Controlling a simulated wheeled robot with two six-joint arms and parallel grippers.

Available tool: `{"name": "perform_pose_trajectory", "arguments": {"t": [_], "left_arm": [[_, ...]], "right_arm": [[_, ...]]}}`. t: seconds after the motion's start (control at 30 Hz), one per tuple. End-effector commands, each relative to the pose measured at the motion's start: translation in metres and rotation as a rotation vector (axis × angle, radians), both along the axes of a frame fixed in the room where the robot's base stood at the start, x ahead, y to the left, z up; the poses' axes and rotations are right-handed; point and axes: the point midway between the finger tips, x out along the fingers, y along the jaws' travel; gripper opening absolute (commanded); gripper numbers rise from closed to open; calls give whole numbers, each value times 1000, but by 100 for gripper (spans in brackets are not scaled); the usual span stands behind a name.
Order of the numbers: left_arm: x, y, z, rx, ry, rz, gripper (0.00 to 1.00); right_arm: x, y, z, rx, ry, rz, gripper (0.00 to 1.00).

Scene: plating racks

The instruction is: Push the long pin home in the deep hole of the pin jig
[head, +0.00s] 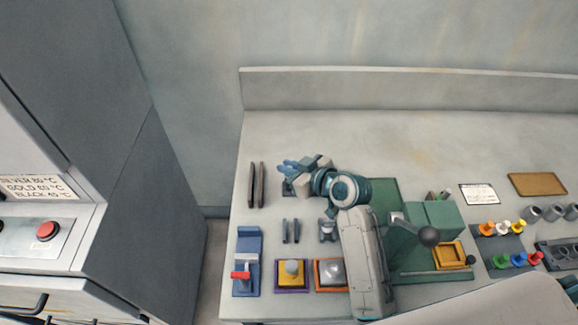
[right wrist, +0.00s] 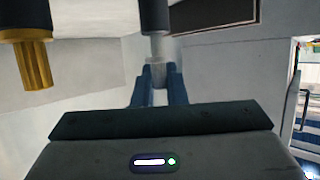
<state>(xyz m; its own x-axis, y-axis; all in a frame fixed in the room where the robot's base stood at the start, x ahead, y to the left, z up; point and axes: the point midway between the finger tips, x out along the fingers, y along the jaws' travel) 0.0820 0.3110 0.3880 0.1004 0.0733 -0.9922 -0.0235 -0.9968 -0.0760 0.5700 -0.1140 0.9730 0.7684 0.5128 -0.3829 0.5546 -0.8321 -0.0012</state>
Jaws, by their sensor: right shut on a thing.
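My right gripper (head: 290,166) reaches to the left over the back left part of the bench in the head view. In the right wrist view its blue fingers (right wrist: 158,92) are shut on a grey pin-like piece (right wrist: 158,73). A grey shaft and a dark cylinder (right wrist: 154,14) show in line above that piece; I cannot tell whether they are joined to it. A small dark block (head: 287,188) shows just below the fingers in the head view. I cannot tell whether it is the pin jig, and no deep hole is visible. My left gripper is not in view.
Two dark bars (head: 256,185) lie left of the gripper. In front stand a blue fixture (head: 247,245) with a red part and a purple-framed tray (head: 278,287). A green press (head: 443,216) stands right of my arm. A gold-ended cylinder (right wrist: 35,66) is at left in the wrist view.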

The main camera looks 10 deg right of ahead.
Motion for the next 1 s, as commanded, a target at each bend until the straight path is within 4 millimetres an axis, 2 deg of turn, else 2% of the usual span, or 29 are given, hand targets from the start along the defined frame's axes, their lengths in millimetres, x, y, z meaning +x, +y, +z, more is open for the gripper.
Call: {"name": "perform_pose_trajectory", "arguments": {"t": [0.73, 0.77, 0.87, 0.9, 1.0], "left_arm": [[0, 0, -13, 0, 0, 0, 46], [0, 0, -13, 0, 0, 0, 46], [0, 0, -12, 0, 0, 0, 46], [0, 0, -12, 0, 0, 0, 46], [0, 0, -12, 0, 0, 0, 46]], "right_arm": [[0, 0, -20, 0, 0, 0, 0], [0, 0, -19, 0, 0, 0, 14], [0, 0, -19, 0, 0, 0, 33], [0, 0, -19, 0, 0, 0, 37], [0, 0, -19, 0, 0, 0, 37]]}}
